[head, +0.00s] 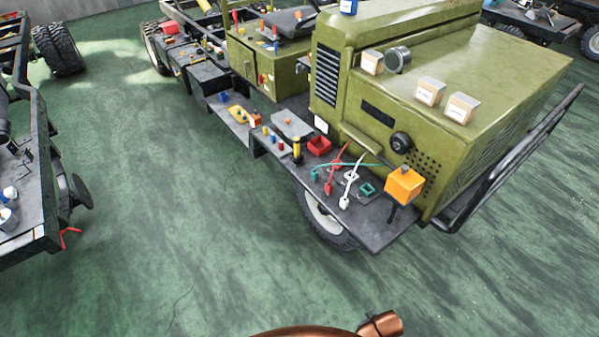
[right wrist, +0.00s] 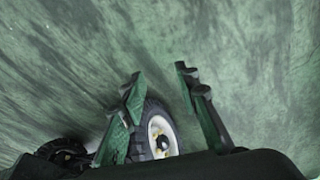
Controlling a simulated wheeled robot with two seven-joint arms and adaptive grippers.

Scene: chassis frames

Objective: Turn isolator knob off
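A round black knob (head: 401,142) sticks out of the front side of the olive-green engine cover (head: 480,75) in the head view, left of a patch of small vent holes. It may be the isolator knob; its setting is too small to read. My right gripper (right wrist: 158,77) shows in the right wrist view with its two fingers apart and nothing between them. It is above the floor, with no knob visible near it. Neither gripper shows in the head view.
Small boxes stand on the cover. A wheel (right wrist: 160,138) lies beyond my right fingers. Another chassis (head: 30,235) stands at left. Green floor between is clear.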

